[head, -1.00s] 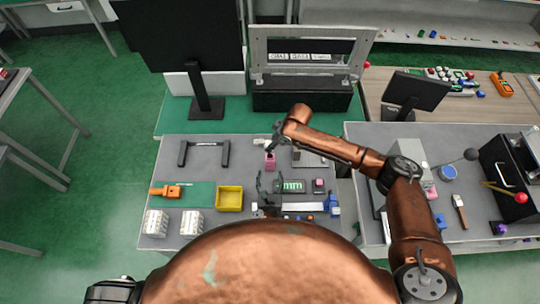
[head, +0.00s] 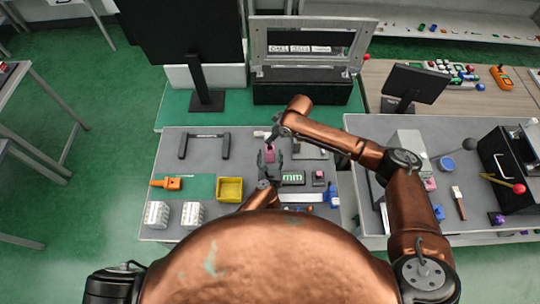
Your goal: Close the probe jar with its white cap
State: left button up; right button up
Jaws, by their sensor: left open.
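A small pink jar (head: 270,155), which I take to be the probe jar, stands on the grey bench at the middle. My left gripper (head: 269,160) reaches up from below, its dark fingers spread open around or just in front of the jar; I cannot tell whether they touch it. My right gripper (head: 273,137) comes in from the right and is just above and behind the jar. Its fingers are small and dark, so its opening and anything in it are unclear. I cannot make out the white cap for sure.
A yellow bin (head: 230,189), an orange tool (head: 173,183) and white blocks (head: 192,214) stand to the left. A black handle frame (head: 204,146) is behind them. A green-display device (head: 293,178) and a blue item (head: 333,198) are to the right.

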pick_arm(q)
jog(key=shift+x, duration=1.5)
grip_shut()
